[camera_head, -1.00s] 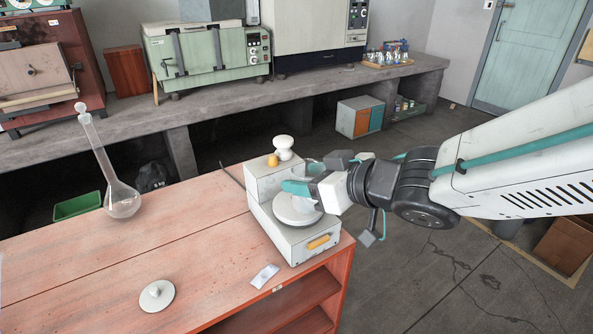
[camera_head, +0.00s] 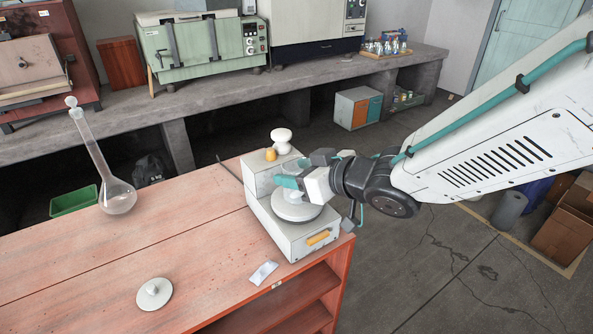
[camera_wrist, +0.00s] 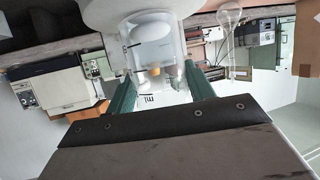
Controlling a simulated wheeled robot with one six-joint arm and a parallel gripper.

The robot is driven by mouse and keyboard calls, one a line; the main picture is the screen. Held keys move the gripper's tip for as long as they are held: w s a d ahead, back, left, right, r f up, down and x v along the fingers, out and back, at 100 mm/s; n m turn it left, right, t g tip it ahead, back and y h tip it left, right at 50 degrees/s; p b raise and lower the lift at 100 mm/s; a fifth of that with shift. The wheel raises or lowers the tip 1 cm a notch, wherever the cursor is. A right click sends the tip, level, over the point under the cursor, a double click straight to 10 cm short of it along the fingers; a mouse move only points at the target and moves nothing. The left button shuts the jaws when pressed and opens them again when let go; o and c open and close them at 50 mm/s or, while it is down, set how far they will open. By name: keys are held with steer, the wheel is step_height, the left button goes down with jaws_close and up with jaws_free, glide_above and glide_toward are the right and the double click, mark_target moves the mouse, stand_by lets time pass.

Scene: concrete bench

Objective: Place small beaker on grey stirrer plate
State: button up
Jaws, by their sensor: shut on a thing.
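My gripper (camera_head: 294,184) is over the round grey plate (camera_head: 297,213) of the white stirrer (camera_head: 306,242), which stands at the right end of the red bench. Its teal fingers are shut on the clear small beaker (camera_wrist: 153,55). In the head view the beaker is mostly hidden behind the fingers and hard to make out over the plate. In the wrist view it sits between both fingers, with dark print on its wall. The pale plate (camera_wrist: 105,14) shows at the beaker's far end; I cannot tell whether they touch.
A white knob (camera_head: 281,140) and an orange cap (camera_head: 271,154) are at the stirrer's back. A tall flask (camera_head: 117,198), a round lidded disc (camera_head: 154,294) and a paper packet (camera_head: 264,273) stand on the red bench (camera_head: 190,255). Its middle is clear.

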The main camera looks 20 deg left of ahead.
steer(key=o, duration=1.1)
steer(key=shift+c, duration=0.2)
steer(key=shift+r, duration=0.15)
steer(key=v, duration=1.2)
